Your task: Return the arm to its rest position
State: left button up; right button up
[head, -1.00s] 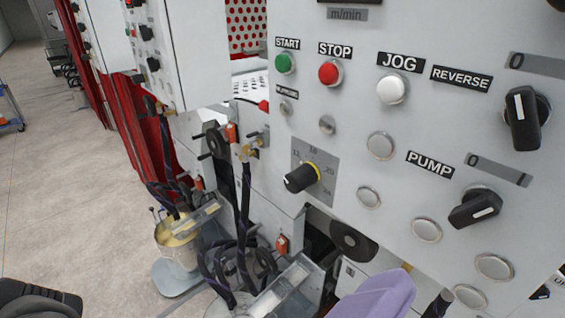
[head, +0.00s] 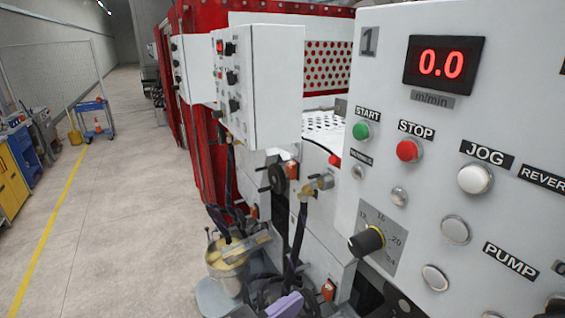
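Neither of my grippers can be made out in the head view. A small lavender part (head: 286,305) shows at the bottom edge, in front of the hoses; I cannot tell what it belongs to. The control panel (head: 400,130) fills the right side. It has a red 0.0 display (head: 442,65), a green START button (head: 362,131), a red STOP button (head: 409,149), a white JOG button (head: 475,178) and a black knob (head: 367,242) on a numbered dial.
Beside the panel stand a metal bucket (head: 227,262), dark hoses (head: 297,232) and a hanging white control box (head: 262,85). Open floor (head: 130,220) lies to the left, with a yellow line, a blue cart (head: 95,118) and yellow and blue cabinets (head: 12,180) beyond.

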pick_arm(q)
jog(key=a+f+n+g+y+p, duration=0.15)
jog(key=a+f+n+y, duration=0.35)
jog(key=f, duration=0.7)
jog(key=a+f+n+g+y+p, duration=0.1)
jog(key=a+f+n+y+p, duration=0.15)
jog(key=a+f, duration=0.8)
jog(key=s+a+f+g+y+p, duration=0.1)
jog(key=s+a+f, duration=0.3)
jog(key=s+f, duration=0.4)
jog(key=s+a+f+n+g+y+p, duration=0.1)
jog(key=s+a+f+g+y, duration=0.3)
jog(key=s+f, duration=0.5)
jog(key=shift+s+a, duration=0.25)
jog(key=shift+a, duration=0.05)
jog(key=shift+w+d+f+g, duration=0.1)
jog(key=shift+g, duration=0.15)
